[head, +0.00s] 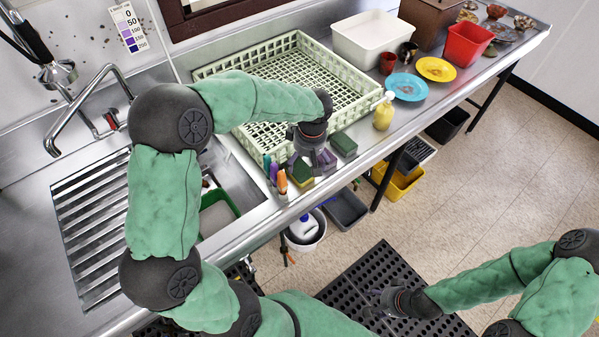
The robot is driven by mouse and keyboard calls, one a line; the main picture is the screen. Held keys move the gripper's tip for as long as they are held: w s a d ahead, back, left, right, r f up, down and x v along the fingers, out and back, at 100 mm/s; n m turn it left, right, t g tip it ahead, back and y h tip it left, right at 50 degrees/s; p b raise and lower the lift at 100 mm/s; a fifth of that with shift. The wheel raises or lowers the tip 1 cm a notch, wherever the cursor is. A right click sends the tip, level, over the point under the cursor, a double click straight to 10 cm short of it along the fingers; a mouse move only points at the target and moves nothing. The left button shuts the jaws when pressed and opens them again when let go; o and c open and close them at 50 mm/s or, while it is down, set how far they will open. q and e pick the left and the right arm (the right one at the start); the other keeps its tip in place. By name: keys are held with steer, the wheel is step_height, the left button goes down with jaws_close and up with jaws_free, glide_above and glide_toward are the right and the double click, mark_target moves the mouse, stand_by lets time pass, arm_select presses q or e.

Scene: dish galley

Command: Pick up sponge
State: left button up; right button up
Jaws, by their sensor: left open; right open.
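A sponge (302,175) with a dark green top and yellow underside lies near the front edge of the steel counter. A dark green block, perhaps a scouring pad or another sponge (343,144), lies to its right. My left gripper (314,163) is open and points down just above and behind the green and yellow sponge. Its fingers partly hide the purple items around it, and I cannot tell whether it touches anything. My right gripper (378,302) is open and empty, low on the right above the black floor mat.
A pale green dish rack (300,50) stands behind my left gripper. Upright markers (273,172) stand left of the sponge, beside the sink. A yellow soap bottle (383,115), blue plate (407,87) and yellow plate (436,69) are to the right. A white bucket (304,237) stands below the counter.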

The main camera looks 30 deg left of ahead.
mark_target(303, 167)
arm_select(q)
steer(key=shift+w+a+f+b, duration=0.1)
steer(key=shift+a+f+b, duration=0.15)
steer(key=shift+f, duration=0.55)
steer(key=shift+s+a+f+b, duration=0.1)
steer(key=shift+f+b, duration=0.15)
steer(key=shift+f, duration=0.6)
steer(key=shift+w+a+f+b, duration=0.1)
steer(key=shift+a+f+b, duration=0.15)
steer(key=shift+f, duration=0.55)
steer(key=shift+f+b, duration=0.25)
steer(key=shift+b, duration=0.15)
steer(key=c, duration=0.5)
